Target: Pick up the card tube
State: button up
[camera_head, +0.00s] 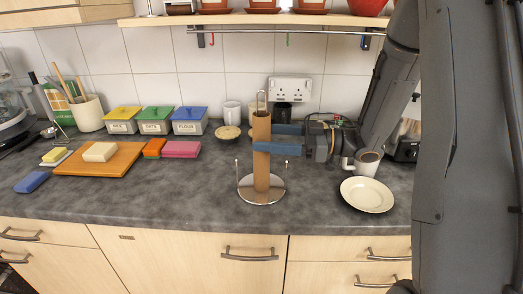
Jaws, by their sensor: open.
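The brown card tube (261,178) stands upright on a round metal holder (275,195) with a wire loop showing above its top. My gripper (265,141) reaches in from the right at the tube's upper part. Its two blue fingers are apart, one on the far side and one on the near side of the tube. The near finger hides a short band of the tube. I cannot tell whether either finger touches it.
A white plate (367,195) and a white mug (367,162) stand to the right. Canisters (156,121), a wooden board (98,168) and sponges (181,149) lie to the left. A rail (285,32) and shelf hang above. The counter front left of the holder is clear.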

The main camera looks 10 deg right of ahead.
jog(key=shift+x, duration=1.2)
jog(key=c, duration=1.4)
jog(key=shift+r, duration=0.15)
notch_tip(320, 180, up, 18)
jog(key=shift+f+b, duration=0.1)
jog(key=shift+b, duration=1.15)
jog(key=o, duration=0.6)
jog(key=c, duration=0.3)
